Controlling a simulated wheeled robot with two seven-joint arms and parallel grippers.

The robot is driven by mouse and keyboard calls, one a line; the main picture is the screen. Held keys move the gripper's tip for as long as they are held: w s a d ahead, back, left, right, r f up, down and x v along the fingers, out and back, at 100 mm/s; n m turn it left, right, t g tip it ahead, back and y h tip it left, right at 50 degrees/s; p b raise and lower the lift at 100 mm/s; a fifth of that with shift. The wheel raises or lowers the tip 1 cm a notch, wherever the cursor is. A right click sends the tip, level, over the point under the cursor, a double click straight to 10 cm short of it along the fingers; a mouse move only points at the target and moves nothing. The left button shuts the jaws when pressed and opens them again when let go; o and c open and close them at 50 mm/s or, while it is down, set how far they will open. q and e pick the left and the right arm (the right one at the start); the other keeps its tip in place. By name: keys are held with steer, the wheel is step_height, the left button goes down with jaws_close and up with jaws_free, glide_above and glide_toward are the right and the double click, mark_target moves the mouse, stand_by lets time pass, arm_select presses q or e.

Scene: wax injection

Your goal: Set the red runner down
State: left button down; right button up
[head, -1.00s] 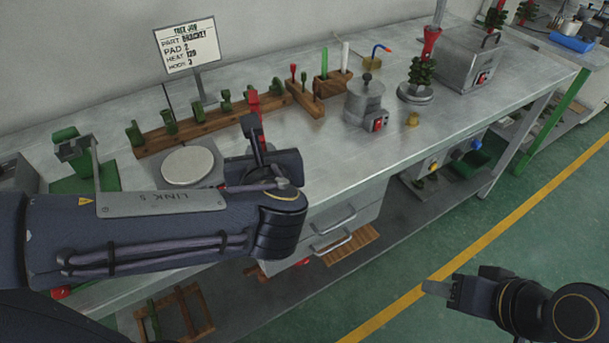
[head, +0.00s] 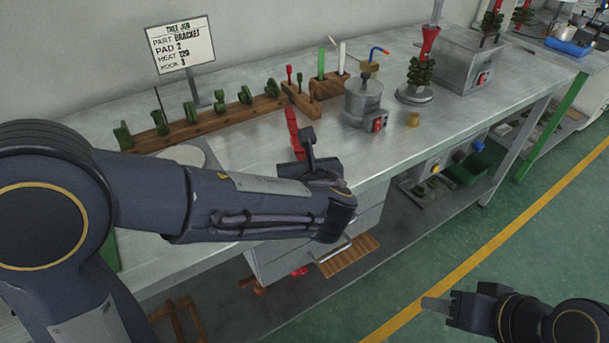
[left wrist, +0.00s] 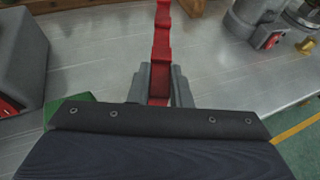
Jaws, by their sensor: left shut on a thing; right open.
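The red runner (head: 293,130) is a long, notched red piece standing up from my left gripper (head: 312,165) above the bench. In the left wrist view the runner (left wrist: 162,45) rises between the grey fingers of the left gripper (left wrist: 160,88), which are shut on its lower part. Its bottom end is hidden by the gripper, so I cannot tell whether it touches anything. My right gripper (head: 440,304) is open and empty, out over the floor at the lower right.
A wooden rack (head: 215,122) with several green pieces stands behind the runner, beside a smaller wooden block (head: 301,98). A metal pot (head: 362,102) and a stand with a green tree (head: 420,72) are to the right. The bench top (head: 255,148) is bare around the left gripper.

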arm_select(q)
steer(key=f, duration=0.1)
steer(key=f+b, duration=0.1)
steer(key=f, duration=0.1)
steer(key=shift+w+d+f, duration=0.2)
steer(key=shift+w+f, duration=0.05)
steer(key=shift+w, duration=0.15)
steer(key=shift+f, duration=0.3)
steer(key=shift+f, duration=0.1)
steer(key=shift+f+b, duration=0.15)
steer(key=shift+b, duration=0.15)
steer(key=c, duration=1.3)
jaws_free()
